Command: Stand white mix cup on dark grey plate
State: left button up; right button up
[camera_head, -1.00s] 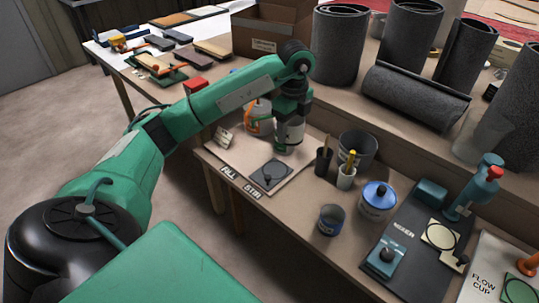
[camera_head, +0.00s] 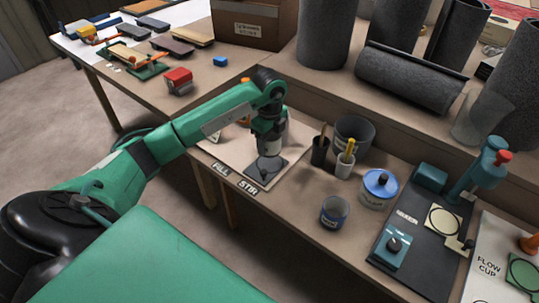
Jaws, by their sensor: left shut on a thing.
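My left gripper (camera_head: 268,137) reaches in from the left, pointing down over the bench, and is shut on a pale cup that looks like the white mix cup (camera_head: 268,148). The fingers and wrist hide much of the cup. My right gripper is not in view.
To the right are a dark pot (camera_head: 354,137), brush holders, a blue-lidded tin (camera_head: 379,188) and a small open tin (camera_head: 334,211). Behind, dark rolls (camera_head: 408,76) stand and lie on a raised shelf. An orange-topped container is partly hidden behind my arm.

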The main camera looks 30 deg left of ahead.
pick_arm(q)
notch_tip(320, 180, down, 6)
jog(key=shift+r+b, duration=0.15)
jog(key=shift+b, duration=0.15)
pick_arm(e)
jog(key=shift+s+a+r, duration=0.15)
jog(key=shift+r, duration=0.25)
pick_arm(q)
jog(key=o, duration=1)
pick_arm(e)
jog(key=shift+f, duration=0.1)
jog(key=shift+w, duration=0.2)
